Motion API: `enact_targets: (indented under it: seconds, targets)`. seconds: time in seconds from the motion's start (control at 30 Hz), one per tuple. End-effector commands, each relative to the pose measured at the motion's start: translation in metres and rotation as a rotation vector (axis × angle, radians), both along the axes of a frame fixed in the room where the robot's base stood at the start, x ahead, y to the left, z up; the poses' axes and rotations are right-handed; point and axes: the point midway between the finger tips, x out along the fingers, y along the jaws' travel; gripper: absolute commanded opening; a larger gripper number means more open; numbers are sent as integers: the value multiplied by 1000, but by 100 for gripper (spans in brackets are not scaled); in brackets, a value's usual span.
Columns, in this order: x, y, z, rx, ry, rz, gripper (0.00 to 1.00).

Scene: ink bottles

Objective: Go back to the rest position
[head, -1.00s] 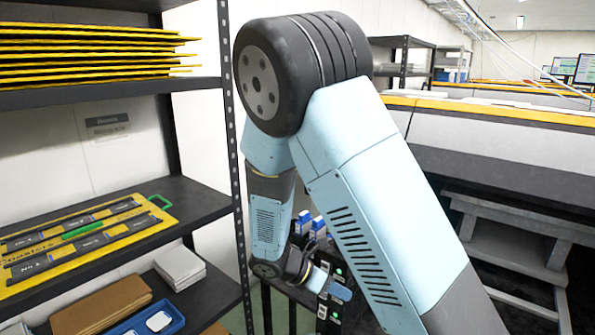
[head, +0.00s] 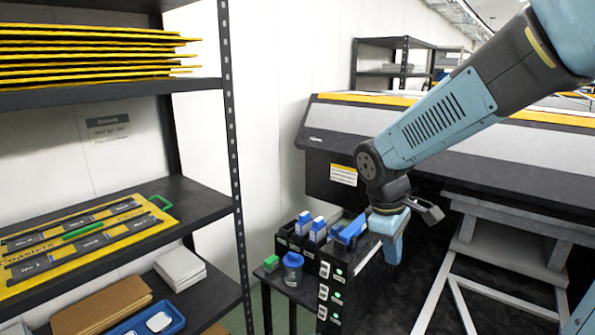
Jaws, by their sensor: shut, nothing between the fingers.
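My gripper (head: 393,254) hangs below my wrist in the middle of the head view, pointing down. Its light blue fingers are together and empty. It is just right of the black ink rack (head: 350,290), in front of the printer, and appears clear of both, though the exact gap is hard to judge. Blue-and-white ink bottles (head: 304,222) stand in the rack's slots. A blue item (head: 350,232) lies at the rack's right side, partly hidden near my wrist.
A clear container with a blue lid (head: 292,268) and a small green item (head: 271,262) stand left of the rack. A large printer (head: 330,137) fills the back right. A metal shelf (head: 205,212) with yellow boards stands at left.

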Motion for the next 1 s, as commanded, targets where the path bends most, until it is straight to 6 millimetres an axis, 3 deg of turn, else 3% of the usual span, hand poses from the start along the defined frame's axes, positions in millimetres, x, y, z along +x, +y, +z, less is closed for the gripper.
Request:
enact_targets:
  seconds: [0.2,0.6,0.8,1.0]
  targets:
    - [-23,-18,37,123,-149,-235,0]
    - [-73,-36,91,332,-410,-640,0]
    - [-91,-40,107,403,-502,-774,0]
    - [-97,-40,111,427,-531,-818,0]
